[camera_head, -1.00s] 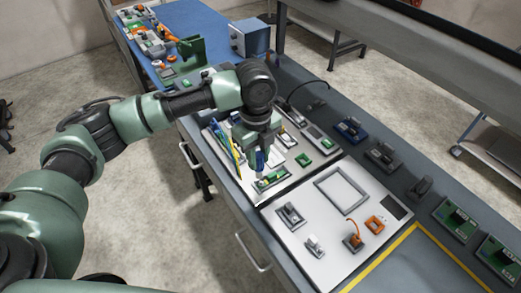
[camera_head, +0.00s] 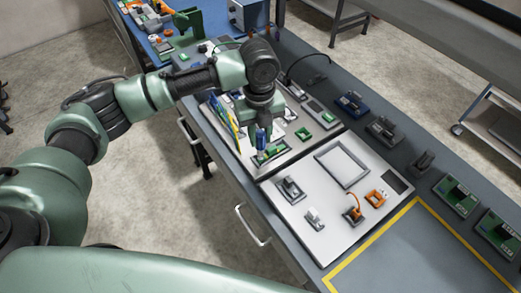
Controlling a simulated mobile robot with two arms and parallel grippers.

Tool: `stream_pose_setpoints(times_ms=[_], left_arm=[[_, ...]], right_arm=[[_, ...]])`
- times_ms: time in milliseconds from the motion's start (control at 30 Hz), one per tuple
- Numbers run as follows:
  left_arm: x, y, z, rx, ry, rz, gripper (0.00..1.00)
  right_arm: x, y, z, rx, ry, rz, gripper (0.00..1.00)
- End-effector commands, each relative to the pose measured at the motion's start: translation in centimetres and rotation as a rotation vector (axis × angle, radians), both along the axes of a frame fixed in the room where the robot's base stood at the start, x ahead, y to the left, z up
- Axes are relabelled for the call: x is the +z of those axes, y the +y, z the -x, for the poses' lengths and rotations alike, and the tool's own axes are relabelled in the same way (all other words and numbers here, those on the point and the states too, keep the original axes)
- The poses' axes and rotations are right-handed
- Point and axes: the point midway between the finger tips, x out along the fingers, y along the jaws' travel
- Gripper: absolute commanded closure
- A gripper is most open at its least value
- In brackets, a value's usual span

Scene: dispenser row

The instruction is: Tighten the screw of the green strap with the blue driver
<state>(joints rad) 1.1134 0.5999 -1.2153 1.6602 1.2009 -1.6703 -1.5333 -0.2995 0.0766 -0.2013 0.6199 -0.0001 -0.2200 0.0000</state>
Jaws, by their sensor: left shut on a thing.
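My left gripper (camera_head: 259,122) points down over the white board on the bench, shut on the blue driver (camera_head: 261,138). The driver is upright, its lower end over a small grey fixture with a green part (camera_head: 270,153), which looks like the green strap. The screw is too small to make out, and I cannot tell whether the driver tip touches it. My right gripper is out of view.
Another green part (camera_head: 303,133) sits right of the driver. A white panel (camera_head: 330,235) with a grey frame (camera_head: 342,167) and orange parts (camera_head: 376,198) lies nearer. Yellow tape (camera_head: 372,244) borders bare bench. Several devices line the right side.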

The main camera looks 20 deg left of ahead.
Motion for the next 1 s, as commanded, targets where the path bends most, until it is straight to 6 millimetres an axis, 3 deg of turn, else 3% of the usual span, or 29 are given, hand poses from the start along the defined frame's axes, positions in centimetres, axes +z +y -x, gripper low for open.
stream_pose_setpoints(times_ms=[200,333,867,1000], left_arm=[[0.1,0.0,0.0,0.004,0.000,0.000,1.00],[0.6,0.0,0.1,0.076,0.004,0.002,1.00],[0.7,0.0,0.1,0.685,0.009,0.006,1.00],[0.0,0.0,0.0,0.896,0.009,0.008,1.00]], right_arm=[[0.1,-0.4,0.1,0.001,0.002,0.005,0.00],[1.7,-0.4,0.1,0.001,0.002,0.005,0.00],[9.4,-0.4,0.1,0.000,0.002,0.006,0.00],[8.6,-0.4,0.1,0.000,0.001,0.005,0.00]])
